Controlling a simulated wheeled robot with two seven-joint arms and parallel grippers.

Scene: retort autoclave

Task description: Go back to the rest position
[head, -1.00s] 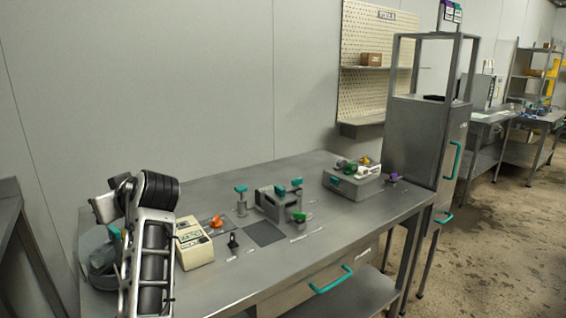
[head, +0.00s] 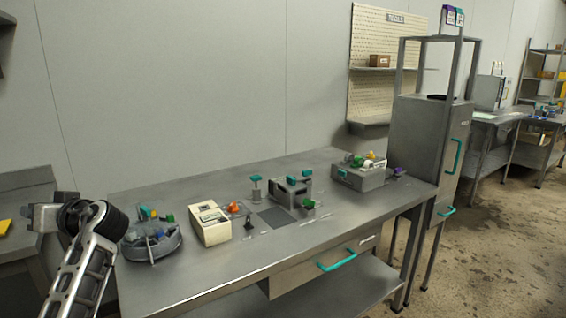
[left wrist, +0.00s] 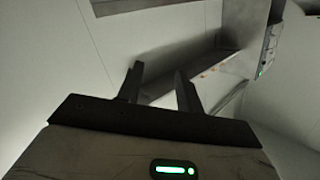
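My left arm stands at the left edge of the bench in the head view, with its gripper end folded over at the far left. In the left wrist view my left gripper (left wrist: 159,88) has its two fingers apart with nothing between them. It points at blurred grey wall and metal surfaces and touches nothing visible there. My right gripper is in neither view.
The metal bench (head: 345,225) carries a round grey holder (head: 152,248), a cream device (head: 210,224), a clamp fixture (head: 291,190) and a grey box (head: 358,178). A tall cabinet (head: 427,140) stands at right. Open floor lies in front.

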